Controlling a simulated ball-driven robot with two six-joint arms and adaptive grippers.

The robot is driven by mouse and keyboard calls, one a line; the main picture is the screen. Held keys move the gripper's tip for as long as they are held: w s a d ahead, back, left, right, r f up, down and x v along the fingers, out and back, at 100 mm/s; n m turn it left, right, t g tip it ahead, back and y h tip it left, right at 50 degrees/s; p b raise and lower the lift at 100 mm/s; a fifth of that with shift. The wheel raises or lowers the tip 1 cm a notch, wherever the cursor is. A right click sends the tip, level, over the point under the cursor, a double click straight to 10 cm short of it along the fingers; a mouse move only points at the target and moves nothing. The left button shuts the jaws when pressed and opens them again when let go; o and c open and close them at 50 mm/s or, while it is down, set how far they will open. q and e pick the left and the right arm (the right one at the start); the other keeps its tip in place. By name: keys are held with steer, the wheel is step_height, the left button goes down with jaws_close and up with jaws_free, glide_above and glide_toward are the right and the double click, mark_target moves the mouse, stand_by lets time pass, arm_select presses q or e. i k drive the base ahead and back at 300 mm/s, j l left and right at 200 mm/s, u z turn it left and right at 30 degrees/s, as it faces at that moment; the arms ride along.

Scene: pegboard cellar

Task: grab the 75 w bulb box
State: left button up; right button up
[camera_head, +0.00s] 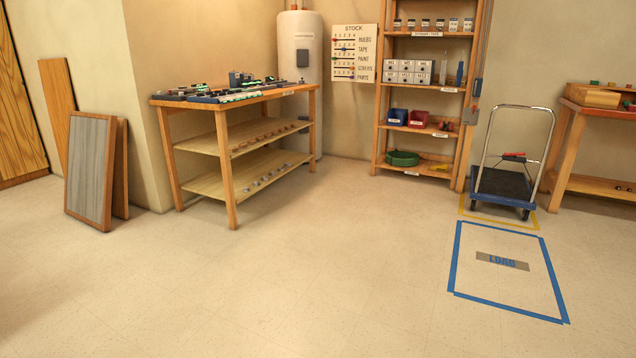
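Several small white boxes (409,71) stand in two rows on the second level of a wooden shelf unit (379,130) against the back wall. They look like bulb boxes, but their print is too small to read, so I cannot tell which one is 75 W. The shelf unit is across the room, right of centre. Neither of my grippers is in view.
A wooden workbench (229,145) with many small items stands left of the shelf. A blue platform cart (503,186) stands right of it. Leaning boards (90,170) are at the left. A blue-taped floor rectangle (505,296) lies front right. The middle floor (320,250) is clear.

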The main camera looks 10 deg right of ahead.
mark_target(453, 26)
steer(key=i+l+z, duration=0.8)
steer(key=i+z, duration=0.55)
steer(key=i, duration=2.65)
steer(key=i+l+u, duration=0.2)
steer(key=i, duration=0.25)
steer(key=i+u, duration=0.15)
steer(key=i, duration=0.25)
steer(key=i+l+u, duration=0.2)
steer(key=i, duration=0.2)
steer(key=i+j+z, duration=0.15)
steer(key=i+j, duration=0.3)
steer(key=j, duration=0.15)
